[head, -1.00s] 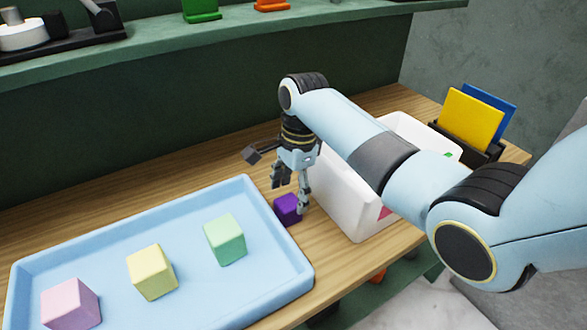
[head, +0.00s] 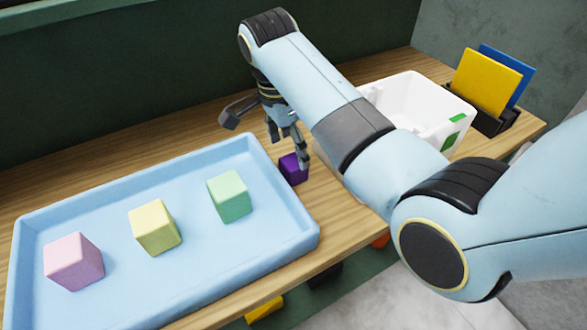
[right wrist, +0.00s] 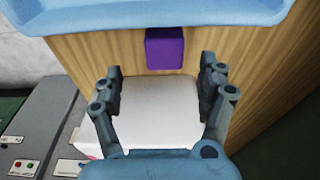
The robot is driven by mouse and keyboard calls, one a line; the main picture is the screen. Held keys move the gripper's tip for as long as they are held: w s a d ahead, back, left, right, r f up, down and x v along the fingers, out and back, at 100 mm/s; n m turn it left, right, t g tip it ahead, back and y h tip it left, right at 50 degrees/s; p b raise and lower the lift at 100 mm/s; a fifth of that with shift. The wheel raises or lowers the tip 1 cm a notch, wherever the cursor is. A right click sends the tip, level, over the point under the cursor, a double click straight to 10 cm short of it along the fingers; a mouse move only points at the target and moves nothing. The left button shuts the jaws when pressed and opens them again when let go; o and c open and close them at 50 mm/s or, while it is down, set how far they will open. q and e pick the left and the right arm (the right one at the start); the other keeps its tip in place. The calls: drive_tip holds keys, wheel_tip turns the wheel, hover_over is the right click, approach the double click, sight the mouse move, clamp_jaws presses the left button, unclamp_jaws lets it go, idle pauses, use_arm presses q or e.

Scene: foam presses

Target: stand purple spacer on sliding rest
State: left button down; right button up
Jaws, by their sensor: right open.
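The purple spacer (head: 293,169) is a small block on the wooden bench, just right of the blue tray. In the right wrist view the spacer (right wrist: 164,48) lies ahead of the fingers, near the tray's edge. My right gripper (head: 289,150) is beside and slightly above it in the head view. In the right wrist view my right gripper (right wrist: 161,66) is open, with its fingers apart and nothing held. I cannot make out a sliding rest in these views. My left gripper is not in view.
The blue tray (head: 262,262) holds pink (head: 74,262), yellow (head: 155,228) and green (head: 229,197) blocks. A white bin (head: 400,95) stands behind my right arm. A black holder (head: 497,122) with yellow and blue panels stands at the bench's far right.

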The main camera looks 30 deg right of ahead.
sight(292, 161)
drive_tip(key=shift+d+f, duration=0.2)
drive_tip(key=shift+f, duration=0.35)
drive_tip(key=shift+d+f, duration=0.15)
drive_tip(key=shift+f, duration=0.35)
drive_tip(key=shift+w+d+f, duration=0.1)
drive_tip(key=shift+w+f, duration=0.05)
drive_tip(key=shift+f, duration=1.2)
drive_tip(key=shift+w+d+f, duration=0.1)
drive_tip(key=shift+f, duration=1.25)
